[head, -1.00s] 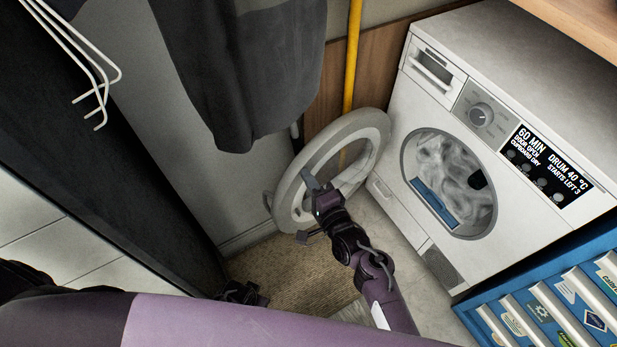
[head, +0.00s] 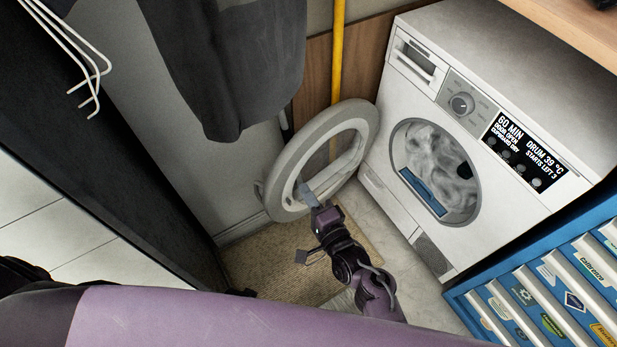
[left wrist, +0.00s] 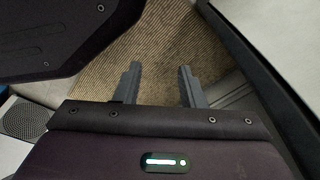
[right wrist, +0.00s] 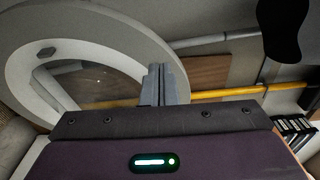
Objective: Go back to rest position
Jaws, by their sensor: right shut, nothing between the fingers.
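My right gripper (head: 307,194) is shut and empty, in front of the open round door of the washing machine (head: 284,178). In the right wrist view its two fingers (right wrist: 157,82) are together, with the door ring (right wrist: 120,45) behind and to the left. I cannot tell whether the fingers touch the door. My left gripper shows in the left wrist view (left wrist: 160,82), with its fingers apart and nothing between them, over the woven mat (left wrist: 165,40).
The white washing machine (head: 377,175) stands open at right, with grey cloth (head: 435,160) in its drum. A blue drawer chest (head: 462,302) is at lower right. Dark clothing (head: 225,75) hangs above, near white hangers (head: 90,60). A yellow pole (head: 338,50) stands behind the door.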

